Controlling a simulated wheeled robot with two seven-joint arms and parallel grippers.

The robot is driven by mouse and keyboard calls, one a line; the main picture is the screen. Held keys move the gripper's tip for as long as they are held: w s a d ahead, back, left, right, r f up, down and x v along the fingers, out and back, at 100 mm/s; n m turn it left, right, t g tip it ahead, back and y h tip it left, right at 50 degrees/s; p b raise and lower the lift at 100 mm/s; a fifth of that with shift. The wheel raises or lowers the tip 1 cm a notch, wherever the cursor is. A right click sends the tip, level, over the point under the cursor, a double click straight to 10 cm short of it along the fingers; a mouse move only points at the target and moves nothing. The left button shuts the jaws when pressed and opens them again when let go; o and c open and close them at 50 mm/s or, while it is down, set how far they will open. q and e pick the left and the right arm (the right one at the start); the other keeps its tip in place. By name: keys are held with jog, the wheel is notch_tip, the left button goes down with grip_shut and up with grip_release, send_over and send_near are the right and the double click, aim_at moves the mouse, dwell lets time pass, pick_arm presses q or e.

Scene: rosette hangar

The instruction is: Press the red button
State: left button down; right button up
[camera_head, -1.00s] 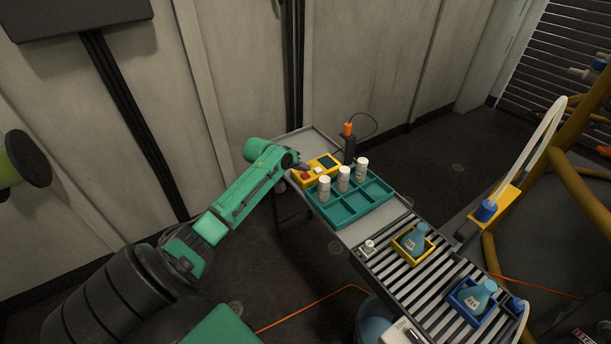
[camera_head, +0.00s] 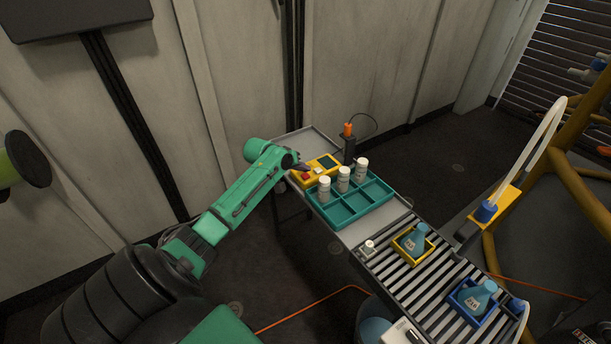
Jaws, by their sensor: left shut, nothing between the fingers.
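The red button (camera_head: 305,177) sits on the near left part of a yellow control box (camera_head: 326,162), at the far end of the table. A pale button (camera_head: 318,170) is beside it on the same box. My left arm comes in from the left, and my left gripper (camera_head: 302,167) is shut and empty at the box's left edge, just above and behind the red button. The gripper is small and dark here; I cannot tell whether it touches the box. My right gripper is not in view.
A teal tray (camera_head: 347,213) with several white bottles stands right beside the box. A black device with an orange top (camera_head: 348,140) stands behind it. A roller conveyor (camera_head: 436,303) carries a yellow bin (camera_head: 401,250) and a blue bin (camera_head: 455,308), each holding a blue flask.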

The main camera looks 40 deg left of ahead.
aim_at(303, 177)
pick_arm(q)
jog(key=shift+f, duration=0.1)
dwell(0.6)
jog(key=shift+f, duration=0.3)
jog(key=shift+f, duration=0.5)
dwell(0.7)
jog(key=shift+r+p, duration=0.9)
jog(key=shift+p, duration=0.2)
notch_tip(303, 177, up, 5)
jog(key=p, duration=0.6)
jog(key=shift+r, duration=0.1)
